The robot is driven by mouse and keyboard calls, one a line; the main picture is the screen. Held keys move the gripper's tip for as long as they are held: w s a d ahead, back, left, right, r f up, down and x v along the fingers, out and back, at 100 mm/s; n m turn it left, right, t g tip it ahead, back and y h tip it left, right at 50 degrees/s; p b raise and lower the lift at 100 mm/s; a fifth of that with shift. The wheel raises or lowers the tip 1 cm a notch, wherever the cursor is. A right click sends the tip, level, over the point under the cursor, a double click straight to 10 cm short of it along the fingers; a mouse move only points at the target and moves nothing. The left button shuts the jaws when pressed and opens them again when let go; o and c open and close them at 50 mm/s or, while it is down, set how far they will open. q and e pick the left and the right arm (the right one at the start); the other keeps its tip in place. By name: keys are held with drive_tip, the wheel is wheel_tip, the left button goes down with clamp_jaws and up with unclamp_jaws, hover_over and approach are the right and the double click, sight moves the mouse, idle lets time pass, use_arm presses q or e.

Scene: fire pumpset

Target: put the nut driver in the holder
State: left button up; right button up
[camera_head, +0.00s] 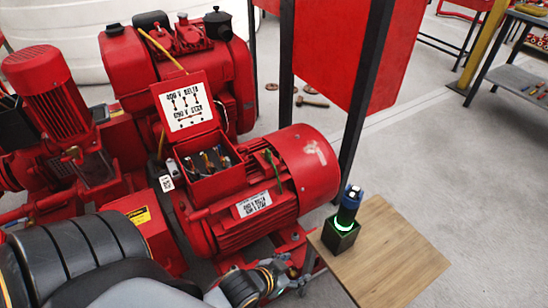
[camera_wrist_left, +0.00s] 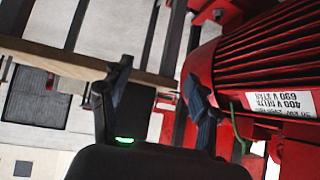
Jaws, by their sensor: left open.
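The nut driver (camera_head: 350,200), a dark tool with a blue top, stands upright in the small black holder (camera_head: 341,238) on the wooden table. A green light glows where the tool meets the holder. My left gripper (camera_head: 288,270) is low in the head view, to the left of the holder and apart from it. In the left wrist view its two fingers (camera_wrist_left: 160,95) are spread with nothing between them. The holder (camera_wrist_left: 132,108) shows upside down beyond the fingers. The gripper body hides most of the tool there. My right gripper is not in view.
The wooden table (camera_head: 385,265) has bare room right of the holder. A red motor (camera_head: 275,190) with an open terminal box (camera_head: 205,170) stands close to the left. A dark post (camera_head: 365,100) rises behind the table.

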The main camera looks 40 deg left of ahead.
use_arm(q)
drive_tip(key=s+f+g+y, duration=0.1)
drive_tip(key=s+f+g, duration=0.5)
drive_tip(key=s+f, duration=0.3)
drive_tip(key=shift+a+g, duration=0.15)
drive_tip(key=shift+g, duration=0.15)
drive_tip(key=shift+s+f+p, duration=0.1)
drive_tip(key=shift+f+p, duration=0.05)
drive_tip(key=shift+p, duration=0.15)
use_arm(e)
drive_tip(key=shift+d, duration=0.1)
